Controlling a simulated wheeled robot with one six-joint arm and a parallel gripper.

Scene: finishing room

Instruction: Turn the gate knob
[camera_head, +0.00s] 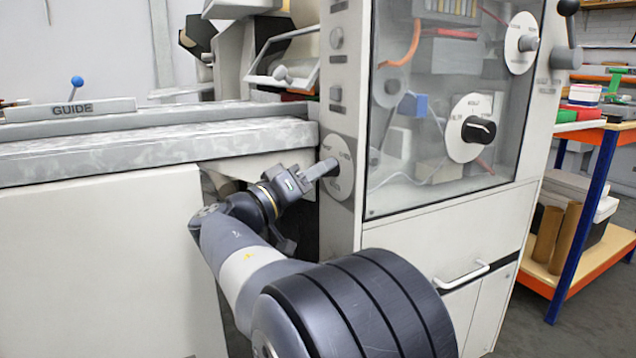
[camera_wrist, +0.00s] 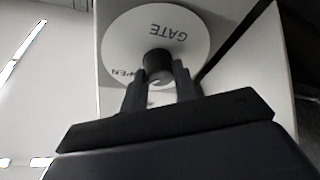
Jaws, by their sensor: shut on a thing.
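The gate knob (camera_wrist: 158,65) is a small dark cylinder at the middle of a round white dial plate (camera_wrist: 118,40) marked "GATE". Part of the word "OPEN" shows at the plate's edge in the wrist view. My gripper (camera_wrist: 159,84) has one finger on each side of the knob and is shut on it. In the head view the plate (camera_head: 343,183) is on the narrow side face of the machine cabinet, and my gripper (camera_head: 325,170) reaches it from the left. The knob is mostly hidden there by the fingers.
A grey bench (camera_head: 150,140) with a "GUIDE" block (camera_head: 75,108) is at left, close above my arm. The cabinet's glass front has a black-knobbed dial (camera_head: 466,129) and another dial (camera_head: 521,44). A drawer handle (camera_head: 462,275) sticks out below. An orange-and-blue shelf (camera_head: 585,210) stands at right.

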